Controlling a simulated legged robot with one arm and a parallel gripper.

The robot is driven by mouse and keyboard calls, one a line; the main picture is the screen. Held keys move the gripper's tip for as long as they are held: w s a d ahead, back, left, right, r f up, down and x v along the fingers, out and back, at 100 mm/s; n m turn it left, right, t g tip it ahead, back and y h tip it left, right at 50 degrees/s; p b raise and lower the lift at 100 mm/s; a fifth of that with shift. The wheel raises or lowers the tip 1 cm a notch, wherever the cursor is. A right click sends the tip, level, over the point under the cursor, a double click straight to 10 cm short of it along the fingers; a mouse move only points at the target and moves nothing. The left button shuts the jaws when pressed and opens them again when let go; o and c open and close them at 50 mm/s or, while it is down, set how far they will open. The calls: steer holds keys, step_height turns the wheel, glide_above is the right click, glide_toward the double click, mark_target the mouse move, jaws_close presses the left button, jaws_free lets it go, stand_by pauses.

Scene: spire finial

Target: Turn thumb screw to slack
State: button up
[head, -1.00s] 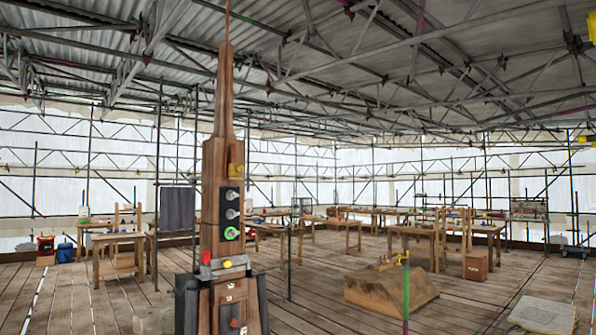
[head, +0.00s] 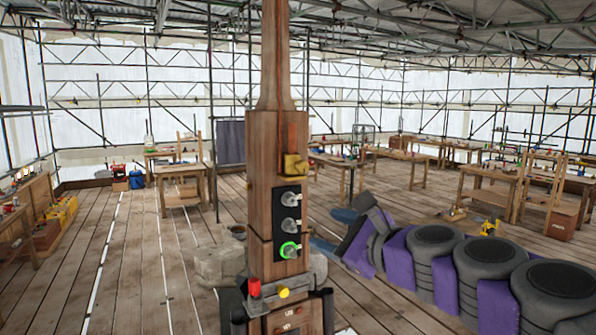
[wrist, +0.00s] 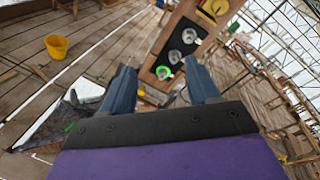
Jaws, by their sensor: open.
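The wooden spire post (head: 262,190) stands upright in the head view. Its black panel carries three grey metal knobs in a column: a top one (head: 290,199), a middle one (head: 290,226) and a lowest one (head: 289,250) ringed in bright green. No readable label tells which is the thumb screw; the green-ringed knob stands out. My gripper (head: 326,227), with blue fingers, is open and empty, right of the panel. In the wrist view, the green-ringed knob (wrist: 163,72) appears between the spread fingertips, beyond them and apart from both.
A brass-yellow fitting (head: 293,165) sits above the panel. A red knob (head: 254,287) and a yellow knob (head: 284,292) sit below it. A stone block (head: 215,267) lies behind the post. Workbenches (head: 180,182) stand further back. The plank floor at left is mostly clear.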

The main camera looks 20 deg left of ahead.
steer(key=w+d+r+m+t+p, duration=0.2)
steer(key=w+r+m+t+p, duration=0.1)
steer(key=w+r+m, duration=0.4)
steer(key=p, duration=0.1)
glide_toward(305, 167)
steer(key=x, duration=0.2)
steer(key=shift+n, duration=0.4)
steer(key=x, duration=0.2)
steer(key=p+x, duration=0.1)
steer(key=x, duration=0.1)
steer(key=p+x, duration=0.1)
steer(key=x, duration=0.2)
steer(key=shift+s+a, duration=0.35)
steer(key=shift+a, duration=0.05)
steer(key=shift+w+a+p, duration=0.3)
steer(key=shift+w, duration=0.25)
steer(key=shift+w+d+r, duration=0.1)
steer(key=shift+w+d, duration=0.15)
steer(key=shift+w, duration=0.05)
steer(key=shift+a, duration=0.1)
